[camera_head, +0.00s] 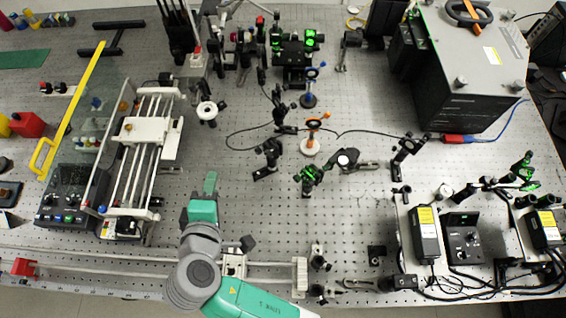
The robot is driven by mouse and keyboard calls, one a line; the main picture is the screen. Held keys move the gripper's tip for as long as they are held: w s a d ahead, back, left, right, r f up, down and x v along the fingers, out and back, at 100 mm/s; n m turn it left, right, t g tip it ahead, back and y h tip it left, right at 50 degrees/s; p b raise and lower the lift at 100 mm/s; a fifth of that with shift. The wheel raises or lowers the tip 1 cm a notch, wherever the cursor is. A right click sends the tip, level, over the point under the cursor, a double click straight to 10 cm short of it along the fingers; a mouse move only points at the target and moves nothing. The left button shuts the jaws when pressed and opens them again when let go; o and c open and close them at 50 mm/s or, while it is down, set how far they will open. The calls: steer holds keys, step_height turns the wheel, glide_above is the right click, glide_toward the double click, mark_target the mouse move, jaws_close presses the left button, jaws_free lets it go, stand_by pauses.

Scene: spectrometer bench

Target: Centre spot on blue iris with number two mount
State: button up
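The blue iris (313,72) stands upright on a post with a blue-trimmed base, right of the upper centre of the bench. An orange iris (315,125) on a white base stands just in front of it. Green light shows on a black mirror mount (309,178) below the orange iris. Other black mounts (268,157) stand nearby; no number is readable, so I cannot tell which is number two. No spot is distinguishable on the blue iris. The end of my arm, with my gripper (210,183), is left of these mounts, apart from them; its fingers are not clear.
A large grey-black box (470,75) stands at the upper right. A white-railed stage (142,130) and a clear panel with a yellow edge are at left. Laser units and cables (427,235) fill the lower right. Cables cross the bench centre. Bare breadboard (220,150) lies around my gripper.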

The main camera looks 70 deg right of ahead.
mark_target(296, 181)
steer(key=s+d+f+n+g+h+p, duration=0.1)
steer(key=s+f+g+h, duration=0.2)
steer(key=s, duration=0.4)
steer(key=s+d+f+n+g, duration=0.1)
steer(key=s+d+f+g, duration=0.1)
steer(key=s+f+g, duration=0.35)
steer(key=shift+t, duration=0.75)
steer(key=d, duration=0.2)
steer(key=s+d, duration=0.1)
steer(key=d, duration=0.1)
steer(key=s+d, duration=0.1)
steer(key=d, duration=0.2)
steer(key=shift+s+d, duration=0.1)
steer(key=shift+s, duration=0.1)
jaws_close()
